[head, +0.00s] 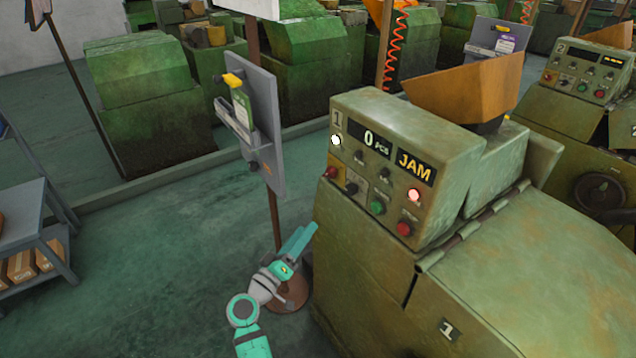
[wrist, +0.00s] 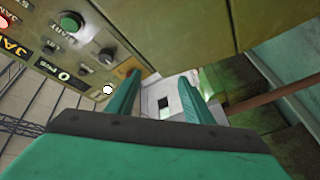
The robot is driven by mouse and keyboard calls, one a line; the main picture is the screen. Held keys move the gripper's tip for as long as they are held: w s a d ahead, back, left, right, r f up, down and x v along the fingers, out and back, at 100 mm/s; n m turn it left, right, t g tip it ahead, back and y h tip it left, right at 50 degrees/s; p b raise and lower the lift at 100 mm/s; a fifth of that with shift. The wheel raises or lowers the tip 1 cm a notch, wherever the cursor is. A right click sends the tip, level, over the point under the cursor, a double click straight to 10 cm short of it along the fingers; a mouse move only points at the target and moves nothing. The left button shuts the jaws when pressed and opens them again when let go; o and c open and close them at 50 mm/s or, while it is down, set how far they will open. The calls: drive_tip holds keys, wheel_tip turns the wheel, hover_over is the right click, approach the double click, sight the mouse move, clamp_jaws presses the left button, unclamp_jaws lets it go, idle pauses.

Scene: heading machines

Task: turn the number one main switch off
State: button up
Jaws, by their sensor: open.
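The number 1 machine (head: 385,175) has a front panel with a "0 PCS" display, a lit "JAM" sign, lamps, knobs and buttons. A red control on a yellowish plate (head: 332,173) sits at the panel's lower left and may be the main switch; its label and setting are too small to read. In the wrist view, an orange-yellow patch (wrist: 122,70) shows at the panel edge, partly covered by my left finger. My gripper (head: 305,232) is open and empty, below and left of the panel. Its fingers (wrist: 158,82) point past the panel's edge.
A grey board on a post (head: 255,125) stands just left of the machine, close to my gripper. A green button (head: 377,207) and red button (head: 404,229) are lower on the panel. A shelf with boxes (head: 30,230) is at left. Open floor lies between.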

sight(331, 172)
wheel_tip(331, 172, up, 8)
drive_tip(key=w+m+h, duration=0.2)
drive_tip(key=h, duration=0.1)
drive_tip(key=x, duration=1)
drive_tip(key=shift+w+a, duration=0.3)
drive_tip(key=shift+w, duration=0.1)
drive_tip(key=c, duration=1)
